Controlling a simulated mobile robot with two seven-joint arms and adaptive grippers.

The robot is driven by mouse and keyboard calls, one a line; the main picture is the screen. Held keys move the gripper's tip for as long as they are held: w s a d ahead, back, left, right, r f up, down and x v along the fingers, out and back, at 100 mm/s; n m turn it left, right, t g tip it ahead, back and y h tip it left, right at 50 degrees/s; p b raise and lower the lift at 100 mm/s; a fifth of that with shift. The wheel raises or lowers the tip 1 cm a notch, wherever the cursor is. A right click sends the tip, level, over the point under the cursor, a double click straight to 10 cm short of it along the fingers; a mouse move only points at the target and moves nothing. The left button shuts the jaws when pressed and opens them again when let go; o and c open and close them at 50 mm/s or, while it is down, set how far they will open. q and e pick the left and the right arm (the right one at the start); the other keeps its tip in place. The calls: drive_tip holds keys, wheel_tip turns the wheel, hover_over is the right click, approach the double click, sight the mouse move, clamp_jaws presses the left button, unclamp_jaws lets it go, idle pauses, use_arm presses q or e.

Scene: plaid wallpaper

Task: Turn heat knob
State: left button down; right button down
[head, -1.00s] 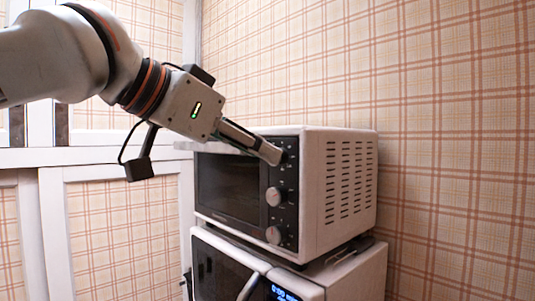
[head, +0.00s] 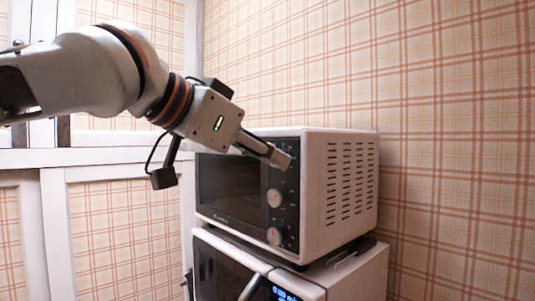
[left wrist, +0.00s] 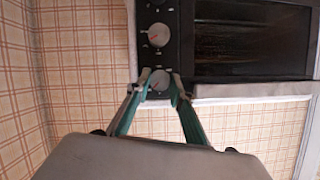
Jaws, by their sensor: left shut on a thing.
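A white toaster oven (head: 340,190) has a black control panel with round silver knobs on its front right. My left gripper (head: 283,160) is at the top of this panel and hides the top knob in the head view. In the left wrist view, where the oven appears upside down, the fingers of my left gripper (left wrist: 159,88) are on both sides of the top knob (left wrist: 159,78) and shut on it. The middle knob (head: 275,198) and the bottom knob (head: 274,236) are free. My right gripper is not in view.
The toaster oven stands on a white microwave (head: 350,278) with a lit blue display. The oven's dark glass door (head: 228,187) is closed, left of the panel. Plaid walls are behind and to the right. The space in front of the lower knobs is clear.

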use_arm(q)
drive_tip(key=shift+s+d+f+m+t+y+b, duration=0.2)
drive_tip(key=shift+m+t+b, duration=0.7)
drive_tip(key=shift+m, duration=1.4)
drive_tip(key=shift+w+a+f+m+t+y+b, duration=0.1)
drive_tip(key=shift+m+t+y+b, duration=0.2)
drive_tip(key=shift+m+t, duration=1.6)
drive_tip(key=shift+s+d+f+m+t+y+b, duration=0.15)
drive_tip(key=shift+m+t+b, duration=0.55)
drive_tip(key=shift+m, duration=2)
drive_tip(key=shift+w+a, duration=0.1)
drive_tip(key=c, duration=2)
unclamp_jaws()
drive_tip(key=shift+c, duration=0.2)
drive_tip(key=r+v, duration=0.1)
drive_tip(key=v, duration=1.1)
drive_tip(key=shift+f, duration=0.4)
